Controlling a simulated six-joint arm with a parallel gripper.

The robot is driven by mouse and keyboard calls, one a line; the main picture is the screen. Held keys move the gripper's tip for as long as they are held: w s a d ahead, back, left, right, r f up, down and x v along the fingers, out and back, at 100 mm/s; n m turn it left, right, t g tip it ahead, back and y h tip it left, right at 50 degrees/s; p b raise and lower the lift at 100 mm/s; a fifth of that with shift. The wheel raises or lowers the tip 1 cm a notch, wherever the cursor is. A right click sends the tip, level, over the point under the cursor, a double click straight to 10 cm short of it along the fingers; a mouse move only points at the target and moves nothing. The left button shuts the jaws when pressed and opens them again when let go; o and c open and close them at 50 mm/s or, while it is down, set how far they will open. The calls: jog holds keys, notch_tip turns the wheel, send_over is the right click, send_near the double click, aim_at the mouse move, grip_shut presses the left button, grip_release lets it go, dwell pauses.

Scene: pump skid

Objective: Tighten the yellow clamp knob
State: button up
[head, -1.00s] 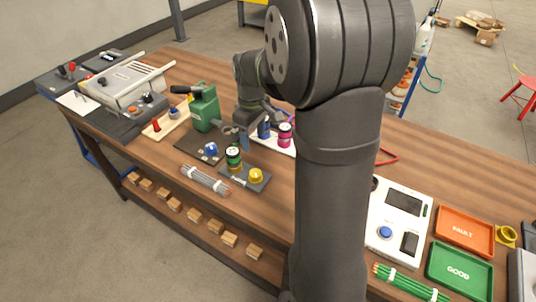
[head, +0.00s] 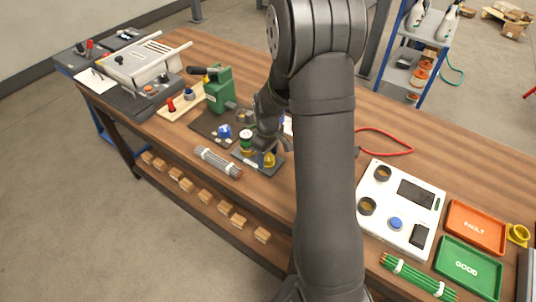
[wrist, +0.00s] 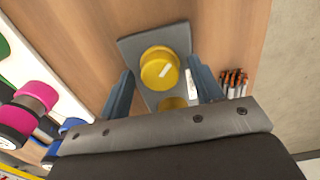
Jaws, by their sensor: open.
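The yellow clamp knob (wrist: 159,68) is round with a white mark on its top. It stands on a dark grey plate (wrist: 131,47). The knob also shows partly in the head view (head: 269,160), below my gripper (head: 265,148). In the wrist view my gripper (wrist: 160,72) is open, with one blue-grey finger on each side of the knob. I cannot tell whether the fingers touch it. A second yellow part (wrist: 172,103) is partly hidden by my gripper's front edge. A green and white cylinder (head: 246,140) stands on the plate beside my gripper.
A bundle of grey rods (head: 218,162) lies left of the plate. A blue knob (head: 224,131) and a green press (head: 219,90) stand behind it. Magenta spools (wrist: 35,95) show at the left of the wrist view. A white test box (head: 400,205) is to the right.

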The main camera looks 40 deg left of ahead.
jog(key=c, duration=1)
jog(key=shift+m, duration=0.3)
jog(key=m, duration=0.8)
jog(key=shift+m, duration=0.4)
jog(key=m, duration=0.4)
jog(key=shift+m, duration=2.2)
